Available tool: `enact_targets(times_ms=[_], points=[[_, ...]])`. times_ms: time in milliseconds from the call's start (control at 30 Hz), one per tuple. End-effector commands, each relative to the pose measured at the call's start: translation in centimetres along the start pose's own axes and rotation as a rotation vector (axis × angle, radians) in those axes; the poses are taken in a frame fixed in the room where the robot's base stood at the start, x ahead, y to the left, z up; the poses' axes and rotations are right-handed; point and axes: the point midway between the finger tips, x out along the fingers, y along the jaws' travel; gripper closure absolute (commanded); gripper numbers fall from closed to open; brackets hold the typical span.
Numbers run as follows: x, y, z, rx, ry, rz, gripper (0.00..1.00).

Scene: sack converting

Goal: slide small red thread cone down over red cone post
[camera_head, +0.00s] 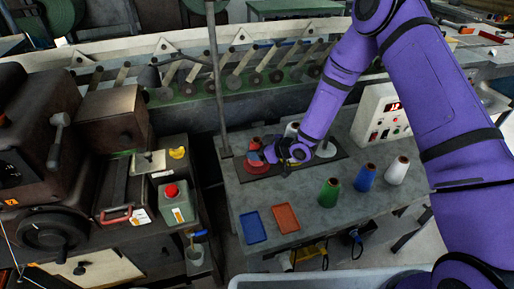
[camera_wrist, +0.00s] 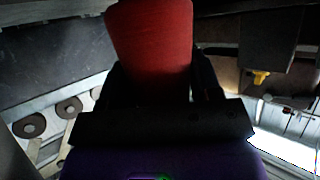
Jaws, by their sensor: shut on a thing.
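The small red thread cone (camera_head: 255,146) is upright in the head view, at the left of the dark strip on the grey table. It also fills the upper middle of the wrist view (camera_wrist: 150,42), between two dark fingers. My gripper (camera_head: 270,152) comes in from the right and is shut on the cone. A red round base (camera_head: 257,167) shows just below the cone. The red post itself is hidden, and I cannot tell whether the cone is around it or above it.
Green (camera_head: 329,193), blue (camera_head: 365,178) and white (camera_head: 397,170) cones stand at the table's front right. A blue tray (camera_head: 252,228) and an orange tray (camera_head: 286,218) lie front left. A vertical grey pole (camera_head: 217,90) rises close left. A control box (camera_head: 382,118) stands behind right.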

Motion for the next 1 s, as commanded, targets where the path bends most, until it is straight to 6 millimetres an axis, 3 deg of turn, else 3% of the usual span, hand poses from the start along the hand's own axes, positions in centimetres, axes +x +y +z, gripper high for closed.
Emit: enact_targets(times_ms=[567, 600, 733, 1000], points=[[0.31, 0.02, 0.58, -0.001, 0.001, 0.001, 0.71], [0.31, 0.02, 0.59, -0.001, 0.001, 0.001, 0.40], [0.30, 0.02, 0.59, -0.001, 0.001, 0.001, 0.12], [0.23, 0.01, 0.63, -0.001, 0.000, 0.001, 0.12]])
